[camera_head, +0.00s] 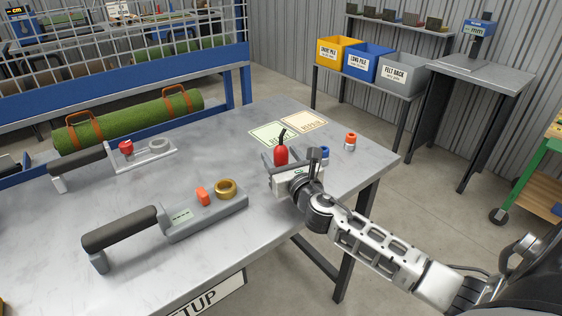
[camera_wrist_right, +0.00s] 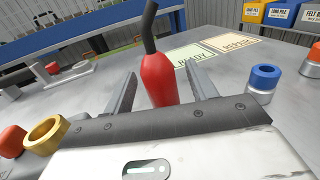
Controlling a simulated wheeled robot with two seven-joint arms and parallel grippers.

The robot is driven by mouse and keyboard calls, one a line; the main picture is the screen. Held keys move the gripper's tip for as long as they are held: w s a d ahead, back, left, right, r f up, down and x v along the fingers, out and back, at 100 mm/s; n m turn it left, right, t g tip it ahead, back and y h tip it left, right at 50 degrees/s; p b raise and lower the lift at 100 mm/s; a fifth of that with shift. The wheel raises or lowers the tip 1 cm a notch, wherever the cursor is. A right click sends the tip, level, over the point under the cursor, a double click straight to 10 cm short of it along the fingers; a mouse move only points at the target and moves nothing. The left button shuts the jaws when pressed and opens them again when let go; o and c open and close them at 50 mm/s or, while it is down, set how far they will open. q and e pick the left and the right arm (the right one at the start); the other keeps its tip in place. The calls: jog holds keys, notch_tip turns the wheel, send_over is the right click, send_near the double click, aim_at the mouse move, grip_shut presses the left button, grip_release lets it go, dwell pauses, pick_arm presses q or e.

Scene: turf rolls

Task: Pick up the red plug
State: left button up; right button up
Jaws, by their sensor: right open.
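The red plug (camera_head: 281,155), a rounded red body with a black cable-like top, stands on the grey table near its right end. It also shows in the right wrist view (camera_wrist_right: 158,82), tilted slightly in the picture, its lower end hidden by my gripper. My right gripper (camera_head: 283,163) is open, its two fingers either side of the plug. In the right wrist view there is a gap between each finger and the red body, so my gripper (camera_wrist_right: 161,78) is not closed on it. My left gripper is not in view.
A blue-capped piece (camera_wrist_right: 262,82) stands close right of my right gripper, and an orange-capped one (camera_head: 350,141) farther right. READY (camera_head: 273,135) and REPAIR (camera_head: 304,122) cards lie behind. Left are a tool with a gold ring (camera_head: 226,187), another handled tool (camera_head: 158,154) and a turf roll (camera_head: 135,119).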

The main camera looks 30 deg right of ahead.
jog(key=shift+w+d, duration=0.2)
jog(key=shift+w, duration=0.95)
jog(key=c, duration=1.1)
jog(key=shift+r, duration=0.1)
jog(key=shift+c, duration=0.2)
